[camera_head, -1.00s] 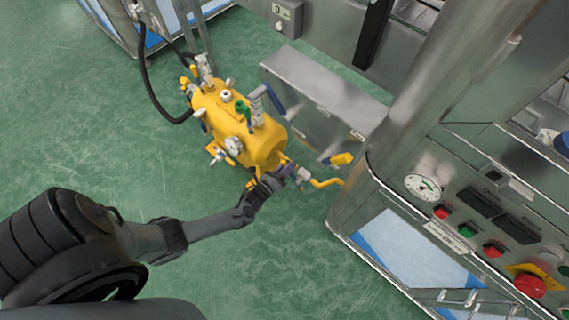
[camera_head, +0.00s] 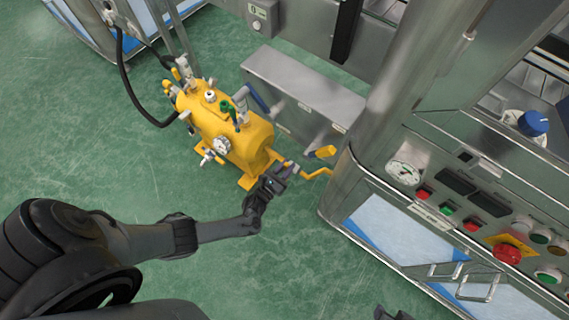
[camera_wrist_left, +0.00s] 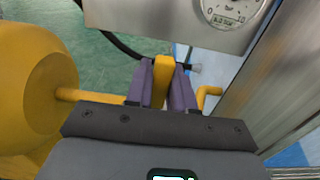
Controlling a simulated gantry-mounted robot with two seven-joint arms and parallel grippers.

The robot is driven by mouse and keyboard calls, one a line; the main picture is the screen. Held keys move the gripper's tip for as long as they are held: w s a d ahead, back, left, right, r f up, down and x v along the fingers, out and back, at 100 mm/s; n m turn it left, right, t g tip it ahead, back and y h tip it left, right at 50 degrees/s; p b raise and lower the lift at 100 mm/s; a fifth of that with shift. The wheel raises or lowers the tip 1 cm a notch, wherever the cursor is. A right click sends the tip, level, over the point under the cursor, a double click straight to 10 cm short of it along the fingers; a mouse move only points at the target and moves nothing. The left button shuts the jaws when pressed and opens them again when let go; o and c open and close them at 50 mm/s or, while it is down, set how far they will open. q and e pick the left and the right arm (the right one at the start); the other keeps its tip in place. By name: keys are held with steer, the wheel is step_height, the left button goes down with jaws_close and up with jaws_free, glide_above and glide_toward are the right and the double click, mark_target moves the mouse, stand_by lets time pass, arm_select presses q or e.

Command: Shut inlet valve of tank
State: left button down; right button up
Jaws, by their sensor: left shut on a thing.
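The yellow tank (camera_head: 228,135) lies on the green floor with gauges and fittings on top. Its round end also shows at the left of the left wrist view (camera_wrist_left: 35,85). A yellow pipe runs from this end past my left gripper (camera_head: 287,169). In the left wrist view, the purple fingers of my left gripper (camera_wrist_left: 163,88) are shut on a yellow valve handle (camera_wrist_left: 164,75), one finger on each side. The valve body below the handle is hidden by the gripper. A dark part at the bottom edge of the head view (camera_head: 390,313) may be my right gripper; its jaws cannot be made out.
A steel machine with a gauge (camera_head: 404,172) and control panel (camera_head: 470,205) stands close on the right. A black hose (camera_head: 135,95) hangs left of the tank. Floor in front is clear.

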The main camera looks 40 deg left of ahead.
stand_by(0.5)
arm_select(q)
steer(key=c, duration=1.1)
jaws_free()
steer(key=shift+d, duration=0.1)
steer(key=shift+o, duration=0.2)
steer(key=shift+s, duration=0.45)
steer(key=s+p, duration=0.3)
steer(key=s, duration=0.7)
steer(key=shift+d, duration=0.3)
